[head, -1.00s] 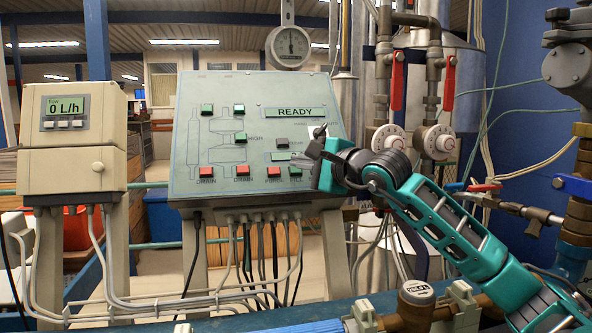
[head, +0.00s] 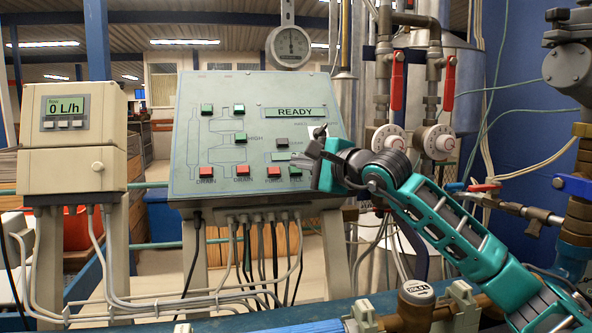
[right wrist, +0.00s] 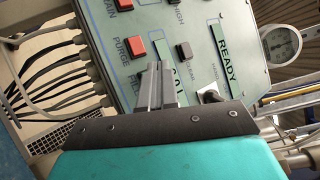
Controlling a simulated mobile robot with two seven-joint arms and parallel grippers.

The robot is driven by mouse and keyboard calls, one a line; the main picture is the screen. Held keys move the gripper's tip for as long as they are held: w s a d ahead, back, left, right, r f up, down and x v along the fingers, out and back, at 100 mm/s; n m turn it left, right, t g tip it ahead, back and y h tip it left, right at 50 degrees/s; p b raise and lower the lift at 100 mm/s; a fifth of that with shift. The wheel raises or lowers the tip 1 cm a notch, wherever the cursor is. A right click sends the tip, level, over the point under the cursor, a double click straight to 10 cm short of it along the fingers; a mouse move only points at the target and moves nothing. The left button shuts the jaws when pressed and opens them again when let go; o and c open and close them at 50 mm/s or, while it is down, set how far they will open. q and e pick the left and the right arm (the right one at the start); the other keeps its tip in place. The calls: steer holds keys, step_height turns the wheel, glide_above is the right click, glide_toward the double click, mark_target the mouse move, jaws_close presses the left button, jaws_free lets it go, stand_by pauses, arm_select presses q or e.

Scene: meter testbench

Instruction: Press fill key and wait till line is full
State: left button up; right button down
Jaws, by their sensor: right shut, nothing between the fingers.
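The grey-green control panel (head: 255,105) stands in the middle of the head view. Its display (head: 294,113) reads READY. The green fill key (head: 295,171) is at the panel's lower right, right of the red purge key (head: 273,172). My right gripper (head: 302,156) is shut and empty in front of this corner, its tips close to the fill key. I cannot tell whether they touch it. In the right wrist view my shut fingers (right wrist: 153,80) point at the panel and hide the fill key; the purge key (right wrist: 131,46) shows beside them. My left gripper is out of view.
A flow meter (head: 65,105) at the left reads 0 L/h. A toggle switch (head: 320,131) sticks out of the panel's right side, close to my right gripper. Pipes with red-handled valves (head: 397,82) stand to the right. Cables hang below the panel.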

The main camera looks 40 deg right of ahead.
steer(key=shift+w+f, duration=0.1)
steer(key=shift+w+d+f+b, duration=0.15)
steer(key=shift+w+f+b, duration=0.05)
steer(key=shift+b, duration=0.1)
stand_by(0.3)
steer(key=shift+w+d+f, duration=0.15)
steer(key=shift+w+f, duration=0.1)
steer(key=shift+f, duration=0.05)
stand_by(0.7)
steer(key=shift+s, duration=0.1)
steer(key=shift+s+a+r+b, duration=0.3)
steer(key=shift+s+r+b, duration=0.15)
steer(key=shift+r+b, duration=0.1)
